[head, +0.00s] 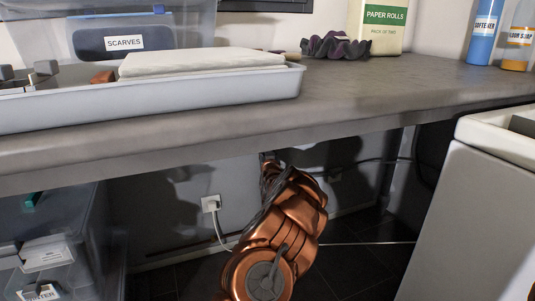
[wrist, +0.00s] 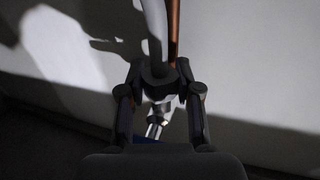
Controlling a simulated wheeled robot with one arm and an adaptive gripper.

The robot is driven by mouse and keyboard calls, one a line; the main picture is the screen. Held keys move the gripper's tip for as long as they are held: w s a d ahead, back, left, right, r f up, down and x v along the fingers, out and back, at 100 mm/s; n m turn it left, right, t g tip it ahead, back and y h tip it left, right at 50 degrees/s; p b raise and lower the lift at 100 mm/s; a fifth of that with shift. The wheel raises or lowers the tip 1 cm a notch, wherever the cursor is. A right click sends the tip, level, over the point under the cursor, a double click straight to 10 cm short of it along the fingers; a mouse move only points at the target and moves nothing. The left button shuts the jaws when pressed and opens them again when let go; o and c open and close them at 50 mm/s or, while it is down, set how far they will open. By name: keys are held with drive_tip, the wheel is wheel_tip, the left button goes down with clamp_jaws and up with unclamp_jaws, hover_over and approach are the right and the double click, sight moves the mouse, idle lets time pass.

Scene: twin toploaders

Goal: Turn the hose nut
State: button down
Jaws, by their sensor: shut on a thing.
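In the wrist view my gripper (wrist: 159,74) is shut on a dark nut (wrist: 158,90), one finger on each side of it. A pale grey hose (wrist: 155,28) rises from the nut, beside a copper-coloured pipe (wrist: 174,28). A shiny metal fitting (wrist: 154,127) shows below the nut, between the finger links. The view is dim, so the nut's faces and its angle are hard to read. In the head view my copper arm reaches under the counter. It hides the nut, and my fingers cannot be made out there.
The grey counter (head: 400,95) spans above my arm, with a white tray (head: 200,101) on it. Clear storage boxes (head: 60,235) stand below left. A white appliance (head: 470,215) stands at right. A plugged outlet (head: 210,203) is on the back wall, its cord hanging down.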

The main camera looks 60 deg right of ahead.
drive_tip(key=shift+s+d+r+n+t+y+p, duration=0.1)
drive_tip(key=shift+r+n+t+y+p, duration=0.1)
drive_tip(key=shift+n+t+y+p, duration=1)
drive_tip(key=n+t+y+p, duration=0.2)
drive_tip(key=y+p, duration=0.1)
drive_tip(key=p, duration=0.5)
drive_tip(key=shift+r+y+p, duration=0.15)
drive_tip(key=shift+y+p, duration=0.15)
drive_tip(key=shift+p, duration=0.1)
drive_tip(key=n+t+y+p, duration=0.1)
drive_tip(key=n+y+p, duration=0.1)
drive_tip(key=p, duration=0.3)
drive_tip(key=shift+n+y, duration=0.3)
drive_tip(key=shift+y, duration=0.1)
drive_tip(key=shift+f+n+t+y+p, duration=0.3)
drive_tip(key=shift+n+y+p, duration=0.15)
drive_tip(key=shift+y, duration=0.35)
drive_tip(key=shift+f+n+y+b, duration=0.1)
drive_tip(key=shift+n+y+b, duration=0.75)
drive_tip(key=shift+y, duration=0.65)
drive_tip(key=shift+w+n+y+b, duration=0.2)
drive_tip(key=shift+n+y+b, duration=0.4)
drive_tip(key=shift+y+b, duration=0.25)
drive_tip(key=shift+r+b, duration=0.2)
drive_tip(key=shift+b, duration=0.15)
